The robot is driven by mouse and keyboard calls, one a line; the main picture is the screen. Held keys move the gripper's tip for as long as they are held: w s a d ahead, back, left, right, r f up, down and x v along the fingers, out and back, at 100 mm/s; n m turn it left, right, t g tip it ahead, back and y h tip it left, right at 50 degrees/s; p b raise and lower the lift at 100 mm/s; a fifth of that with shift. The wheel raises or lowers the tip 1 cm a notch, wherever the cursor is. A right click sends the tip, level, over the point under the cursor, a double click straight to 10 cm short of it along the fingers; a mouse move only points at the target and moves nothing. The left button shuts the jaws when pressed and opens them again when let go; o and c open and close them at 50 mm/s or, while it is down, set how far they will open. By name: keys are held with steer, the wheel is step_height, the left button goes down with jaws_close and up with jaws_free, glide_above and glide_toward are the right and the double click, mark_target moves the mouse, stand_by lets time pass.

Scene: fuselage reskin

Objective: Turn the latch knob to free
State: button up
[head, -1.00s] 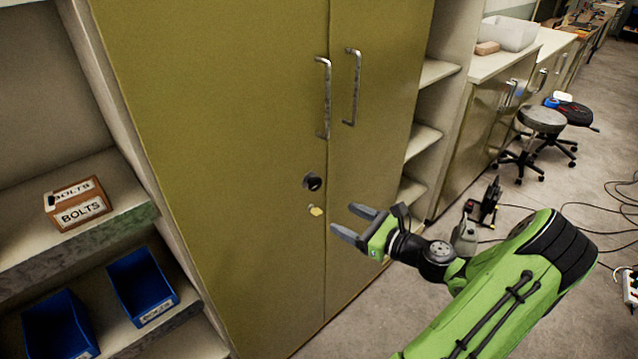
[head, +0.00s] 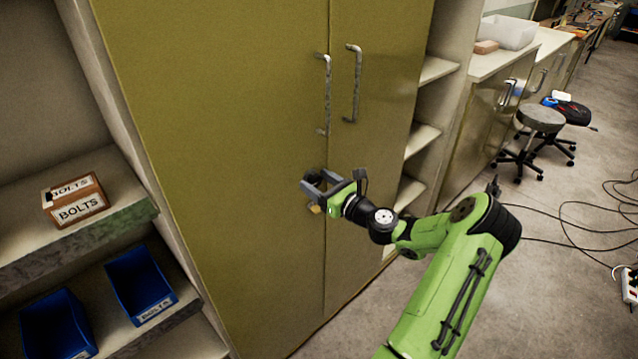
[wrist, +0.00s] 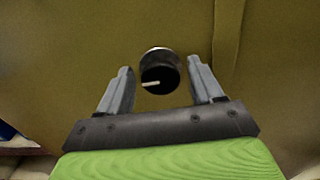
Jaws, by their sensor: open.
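The latch knob (wrist: 160,77) is a round black knob with a pale mark pointing sideways, on the left door of the olive cabinet (head: 235,130). In the wrist view it sits between and just beyond the tips of my gripper (wrist: 158,82), whose two grey fingers stand apart on either side of it. In the head view my gripper (head: 308,187) is at the knob, and its fingers partly cover the knob. I cannot tell whether the fingers touch it.
Two metal door handles (head: 326,95) are above the knob. Open shelves at left hold a bolts box (head: 76,200) and blue bins (head: 141,285). A stool (head: 541,120) and cables (head: 575,215) are on the floor at right.

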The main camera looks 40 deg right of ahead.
steer(key=c, duration=1)
steer(key=shift+n, duration=0.3)
steer(key=n, duration=0.3)
steer(key=shift+a+f+n+b, duration=0.1)
steer(key=shift+n+b, duration=0.2)
steer(key=shift+n, duration=0.1)
steer(key=n+b, duration=0.2)
steer(key=n, duration=0.2)
steer(key=shift+a+n, duration=0.1)
steer(key=shift+n, duration=0.2)
steer(key=n+b, duration=0.1)
steer(key=n, duration=0.1)
steer(key=n+b, duration=0.2)
steer(key=shift+f+n, duration=0.2)
steer(key=shift+n, duration=0.1)
steer(key=n+b, duration=0.3)
steer(key=n, duration=0.1)
steer(key=shift+b, duration=0.3)
steer(key=shift+n, duration=0.3)
